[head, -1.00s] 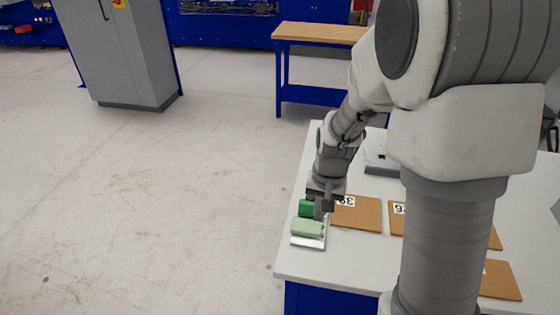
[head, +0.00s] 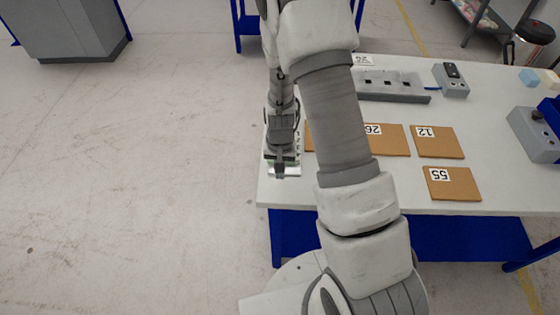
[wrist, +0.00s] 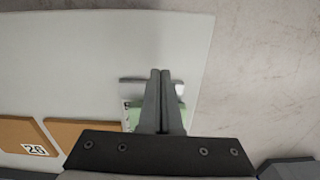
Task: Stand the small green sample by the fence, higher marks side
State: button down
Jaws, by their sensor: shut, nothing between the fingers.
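My gripper (head: 280,174) is shut and empty, pointing down over the near left corner of the table. In the wrist view its two fingers (wrist: 160,73) are together, over a light green sample (wrist: 133,115) that shows on both sides of them. I cannot tell whether they touch it. A silver metal piece (wrist: 132,88) lies at the sample's edge, with small dark marks beside it. It also shows under the gripper in the head view (head: 291,171). I cannot clearly pick out the fence. A darker green block seen earlier is hidden now.
Brown numbered boards lie right of the gripper, among them 26 (head: 392,142), 12 (head: 436,144) and 55 (head: 452,186). A grey slotted fixture (head: 390,90) and control boxes (head: 451,80) stand farther back. The table's left edge is close to the gripper.

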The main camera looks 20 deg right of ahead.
jog(key=w, duration=0.1)
jog(key=w+d, duration=0.1)
jog(key=w, duration=0.1)
jog(key=shift+w+d+f+p, duration=0.15)
jog(key=shift+p, duration=0.2)
jog(key=shift+w+d, duration=0.1)
jog(key=shift+w, duration=0.1)
jog(key=shift+w+d+f+b, duration=0.15)
jog(key=shift+w+b, duration=0.2)
jog(key=shift+w, duration=0.1)
jog(key=shift+w+d, duration=0.2)
jog(key=shift+w, duration=0.3)
jog(key=shift+s, duration=0.1)
